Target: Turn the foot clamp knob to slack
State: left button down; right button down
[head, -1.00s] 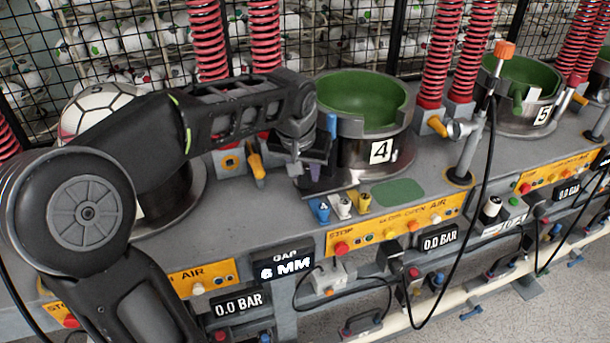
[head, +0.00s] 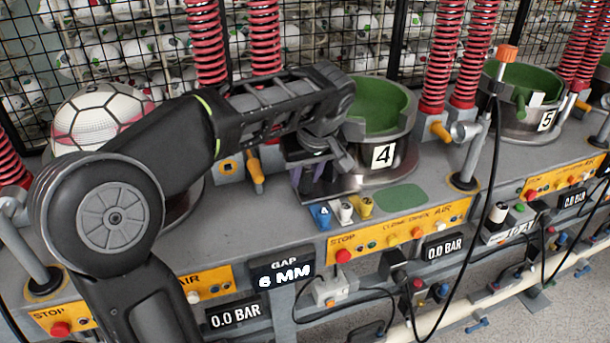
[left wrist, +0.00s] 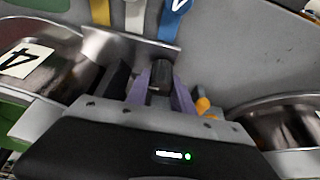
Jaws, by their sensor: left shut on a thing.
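The foot clamp knob (left wrist: 160,76) is a small dark cylinder in the left wrist view. It stands between the two purple fingertips of my left gripper (left wrist: 160,92), which is shut on it. I cannot read the knob's turn angle. My right gripper is in neither view.
Blue, white and yellow tabs (head: 343,211) stand just in front of the gripper. A display (head: 284,274) reads GAP 6 MM, and a pressure display (head: 444,246) reads 0.0 BAR. Red springs (head: 265,45) rise behind. A ball (head: 105,112) sits at the left station.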

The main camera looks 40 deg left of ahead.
pick_arm(q)
jog(key=c, duration=1.1)
grip_release()
jog(key=shift+d+r, duration=0.2)
jog(key=shift+r, duration=0.35)
jog(key=p+v, duration=0.1)
jog(key=v, duration=0.5)
jog(key=shift+s+r, duration=0.2)
jog(key=shift+r, duration=0.1)
jog(key=shift+d, duration=0.1)
